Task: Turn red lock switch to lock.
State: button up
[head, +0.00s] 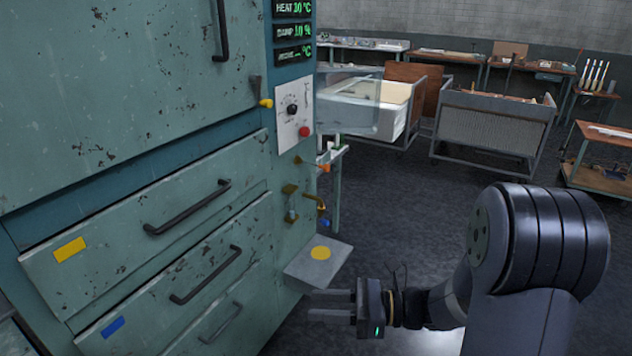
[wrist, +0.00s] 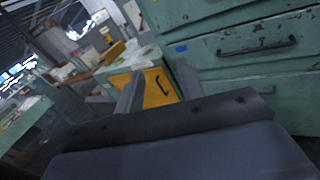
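An orange-tipped lever (head: 323,168) sticks out lower on the cabinet, and a brass latch (head: 290,203) is below that. My gripper (head: 312,303) is open and empty, well below the panel and in front of the small shelf. Its two fingers are apart in the wrist view (wrist: 158,85).
Drawer handles (head: 187,207) protrude at the left. A yellow-tipped lever (head: 265,103) is left of the panel. Carts (head: 494,128) stand at the back; the floor between is clear.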

aim_at(305, 132)
jog(key=i+j+z, duration=0.15)
jog(key=i, duration=0.3)
jog(key=i+j+z, duration=0.15)
jog(key=i, duration=0.3)
jog(key=i+j+z, duration=0.15)
jog(key=i, duration=0.25)
jog(key=i+j+z, duration=0.15)
jog(key=i, duration=0.3)
jog(key=i+j, duration=0.2)
jog(key=j, duration=0.15)
jog(key=i+j+z, duration=0.15)
jog(key=i+j, duration=0.25)
jog(key=j, duration=0.25)
